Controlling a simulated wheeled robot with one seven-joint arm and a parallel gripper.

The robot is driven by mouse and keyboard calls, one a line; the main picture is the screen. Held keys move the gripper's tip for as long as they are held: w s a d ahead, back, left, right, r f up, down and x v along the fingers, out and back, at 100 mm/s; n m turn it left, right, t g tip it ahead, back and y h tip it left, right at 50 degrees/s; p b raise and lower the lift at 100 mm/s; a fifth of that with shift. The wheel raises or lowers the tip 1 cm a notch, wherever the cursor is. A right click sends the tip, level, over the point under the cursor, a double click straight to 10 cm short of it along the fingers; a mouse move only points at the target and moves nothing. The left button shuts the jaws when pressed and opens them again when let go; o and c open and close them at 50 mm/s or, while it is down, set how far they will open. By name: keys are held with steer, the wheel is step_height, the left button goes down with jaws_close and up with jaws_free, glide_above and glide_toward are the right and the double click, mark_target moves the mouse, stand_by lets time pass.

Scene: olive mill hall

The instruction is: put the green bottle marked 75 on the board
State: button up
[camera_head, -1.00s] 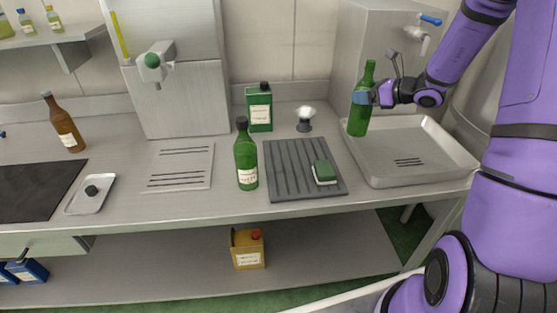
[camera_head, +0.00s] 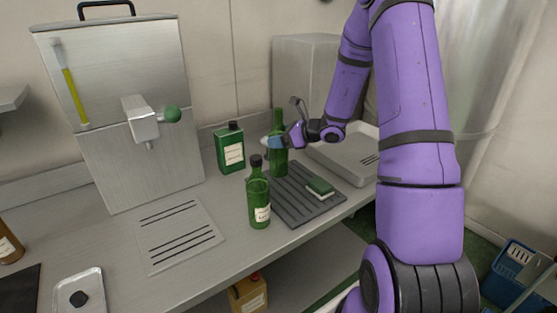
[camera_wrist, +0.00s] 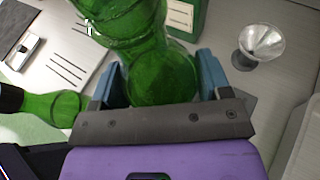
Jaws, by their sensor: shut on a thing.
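My gripper (camera_head: 277,144) is shut on a green bottle (camera_head: 279,160), which is upright and has no cap visible. In the wrist view the bottle (camera_wrist: 160,75) stands between the blue fingers; a small white mark on it is not readable. The dark grey ribbed board (camera_head: 290,207) lies on the counter. The held bottle's base shows at the board's far end; I cannot tell whether it touches. A second green bottle (camera_head: 259,205), with a black cap and white label, stands at the board's left edge; its label is too small to read.
A green sponge (camera_head: 320,186) lies on the board's right part. A green tin (camera_head: 230,150) stands behind. A pale metal tray (camera_head: 340,158) is at the right. A slotted plate (camera_head: 178,235) and steel machine (camera_head: 120,110) are left. The wrist view shows a funnel-like thing (camera_wrist: 262,42).

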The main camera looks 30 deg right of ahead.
mark_target(279, 152)
steer(key=shift+a+f, duration=0.1)
steer(key=shift+f, duration=2.65)
steer(key=o, duration=1.4)
